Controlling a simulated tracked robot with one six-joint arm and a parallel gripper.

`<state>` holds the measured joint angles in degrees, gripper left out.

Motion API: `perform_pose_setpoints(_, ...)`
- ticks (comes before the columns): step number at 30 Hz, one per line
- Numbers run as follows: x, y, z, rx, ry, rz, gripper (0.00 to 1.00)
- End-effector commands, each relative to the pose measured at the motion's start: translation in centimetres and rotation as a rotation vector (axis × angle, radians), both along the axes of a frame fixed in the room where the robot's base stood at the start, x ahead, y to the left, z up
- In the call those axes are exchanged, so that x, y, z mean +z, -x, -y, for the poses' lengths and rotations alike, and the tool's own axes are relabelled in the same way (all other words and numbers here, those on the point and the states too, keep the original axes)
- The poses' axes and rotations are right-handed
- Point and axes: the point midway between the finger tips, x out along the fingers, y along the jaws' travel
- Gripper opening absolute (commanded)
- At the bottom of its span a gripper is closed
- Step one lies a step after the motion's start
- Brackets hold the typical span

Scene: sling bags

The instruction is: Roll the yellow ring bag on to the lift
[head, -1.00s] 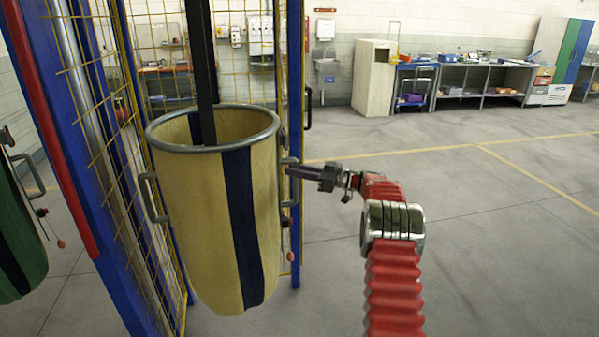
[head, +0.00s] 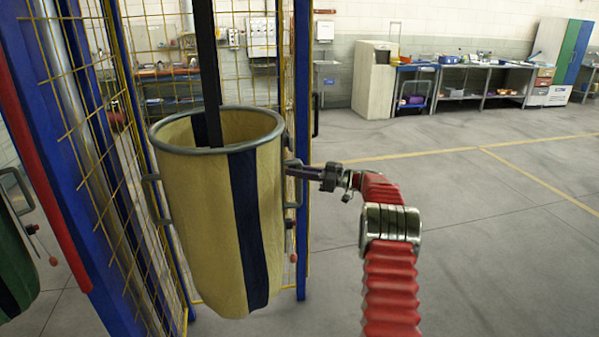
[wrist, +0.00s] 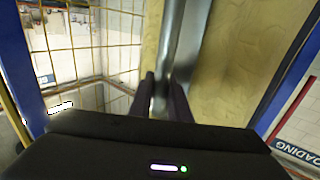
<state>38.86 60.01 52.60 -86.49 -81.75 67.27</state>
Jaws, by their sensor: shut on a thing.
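The yellow ring bag (head: 205,220), with a dark blue stripe, hangs upright from a dark strap (head: 208,70) that goes down into its open top. A grey metal ring forms its rim, and a handle sticks out on each side. My gripper (head: 292,172) is shut on the right handle (head: 298,195), reaching it from the right. In the wrist view my fingers (wrist: 163,85) close around a grey metal bar (wrist: 172,45) beside the yellow cloth (wrist: 235,60). No part in view is clearly marked as the lift.
Blue posts (head: 302,130) and yellow wire mesh (head: 130,210) stand close behind and left of the bag. A green bag (head: 14,270) is at the far left edge. Open grey floor (head: 480,230) lies to the right. Benches (head: 470,75) line the back wall.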

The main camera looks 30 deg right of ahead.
Motion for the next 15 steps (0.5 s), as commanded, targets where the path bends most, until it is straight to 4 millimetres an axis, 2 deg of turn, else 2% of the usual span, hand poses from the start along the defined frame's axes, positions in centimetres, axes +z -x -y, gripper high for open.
perform_pose_setpoints(1, 0.3, -0.3, 0.7, -0.025, 0.002, 0.006, 0.00)
perform_pose_setpoints(8, 0.4, 0.1, 1.8, -0.038, 0.002, 0.006, 0.00)
perform_pose_setpoints(9, 0.4, 0.1, 2.0, -0.039, 0.003, 0.007, 0.20)
perform_pose_setpoints(15, 0.3, 0.3, 2.3, -0.042, 0.002, 0.005, 0.34)
